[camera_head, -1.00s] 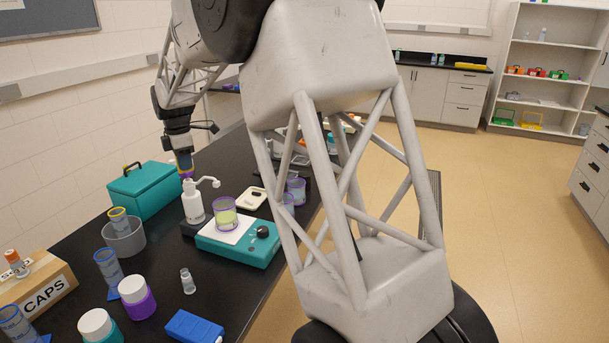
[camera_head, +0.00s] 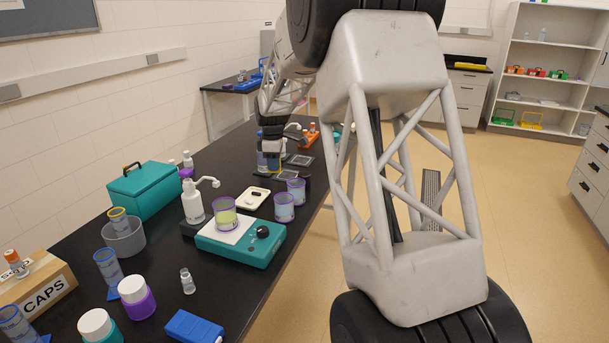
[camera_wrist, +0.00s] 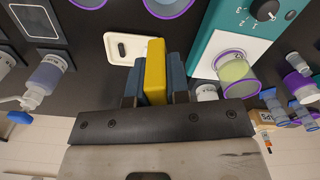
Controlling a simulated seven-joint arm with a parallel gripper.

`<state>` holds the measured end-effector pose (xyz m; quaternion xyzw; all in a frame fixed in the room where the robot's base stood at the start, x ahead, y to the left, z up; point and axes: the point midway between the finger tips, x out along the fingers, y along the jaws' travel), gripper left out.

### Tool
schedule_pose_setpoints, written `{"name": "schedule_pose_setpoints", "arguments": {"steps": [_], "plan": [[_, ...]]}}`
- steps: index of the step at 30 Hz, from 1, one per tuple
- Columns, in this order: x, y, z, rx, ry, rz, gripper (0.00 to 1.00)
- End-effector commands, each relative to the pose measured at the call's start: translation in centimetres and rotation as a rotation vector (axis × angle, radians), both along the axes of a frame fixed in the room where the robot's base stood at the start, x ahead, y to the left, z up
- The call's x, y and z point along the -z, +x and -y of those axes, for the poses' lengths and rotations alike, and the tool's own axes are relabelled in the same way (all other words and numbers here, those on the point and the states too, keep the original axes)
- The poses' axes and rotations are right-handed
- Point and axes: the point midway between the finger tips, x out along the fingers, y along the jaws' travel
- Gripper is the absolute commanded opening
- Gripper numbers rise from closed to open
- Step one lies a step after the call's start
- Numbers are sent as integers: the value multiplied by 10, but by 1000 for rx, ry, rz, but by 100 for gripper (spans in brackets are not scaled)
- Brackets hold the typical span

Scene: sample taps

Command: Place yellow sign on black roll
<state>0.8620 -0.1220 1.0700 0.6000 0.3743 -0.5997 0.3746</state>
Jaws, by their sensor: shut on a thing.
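My gripper (camera_wrist: 155,85) is shut on the yellow sign (camera_wrist: 155,68), which shows as a narrow yellow block between the dark fingers in the wrist view. In the head view my gripper (camera_head: 270,160) is over the far part of the black bench, beyond the white dish and the purple-rimmed beakers. The sign is hard to make out there. I cannot pick out the black roll for certain in either view.
A white dish (camera_head: 251,198) and purple-rimmed beakers (camera_head: 284,207) stand near my gripper. A teal device (camera_head: 240,242) carries a beaker of yellow-green liquid (camera_head: 226,214). A white pump bottle (camera_head: 193,206) and a teal box (camera_head: 145,189) stand to the left. The near bench (camera_head: 225,300) has bare patches.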

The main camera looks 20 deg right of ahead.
Motion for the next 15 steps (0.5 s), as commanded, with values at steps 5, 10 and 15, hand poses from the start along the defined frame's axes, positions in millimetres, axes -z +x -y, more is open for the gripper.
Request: {"name": "schedule_pose_setpoints", "arguments": {"steps": [5,10,15], "plan": [[22,-10,53,139,1,-1,0],[38,-20,90,243,1,-1,0],[49,-26,112,307,1,-1,0]]}}
